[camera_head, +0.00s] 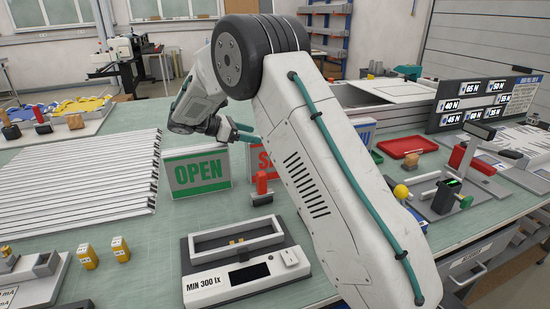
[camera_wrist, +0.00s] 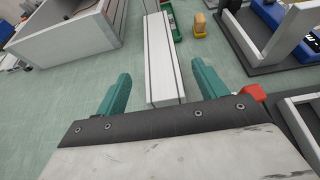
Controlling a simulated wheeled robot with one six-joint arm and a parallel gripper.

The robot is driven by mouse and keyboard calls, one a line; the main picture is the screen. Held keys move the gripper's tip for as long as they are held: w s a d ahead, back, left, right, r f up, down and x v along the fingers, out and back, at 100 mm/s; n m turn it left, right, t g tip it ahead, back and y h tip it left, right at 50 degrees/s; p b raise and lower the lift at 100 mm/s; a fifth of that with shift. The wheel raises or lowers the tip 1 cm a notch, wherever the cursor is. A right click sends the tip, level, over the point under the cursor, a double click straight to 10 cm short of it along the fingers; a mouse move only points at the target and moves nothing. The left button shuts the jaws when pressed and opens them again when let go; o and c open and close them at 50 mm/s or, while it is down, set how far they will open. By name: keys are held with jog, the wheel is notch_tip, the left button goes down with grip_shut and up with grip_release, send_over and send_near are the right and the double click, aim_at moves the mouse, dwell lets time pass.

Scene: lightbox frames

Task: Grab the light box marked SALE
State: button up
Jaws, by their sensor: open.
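In the head view, a light box with red lettering (camera_head: 256,165) stands on the green bench. Only an "S" shows clearly; my arm covers the rest. A box marked OPEN (camera_head: 228,170) in green stands left of it, and one with blue letters (camera_head: 366,134) is partly hidden behind my arm. My gripper (camera_head: 240,131) is just above and behind the gap between the OPEN and red-lettered boxes. In the wrist view, my gripper (camera_wrist: 161,84) is open, its teal fingers on either side of a narrow white box top (camera_wrist: 163,65). Its lettering is not visible there.
A lux tester marked MIN 300 lx (camera_head: 233,284) sits in front, with a red-handled tool (camera_head: 262,185) behind it. White rails (camera_head: 80,175) lie at left. A red tray (camera_head: 407,147) and a black clamp stand (camera_head: 443,200) are at right.

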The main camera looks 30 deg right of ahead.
jog(key=x, duration=0.5)
grip_shut()
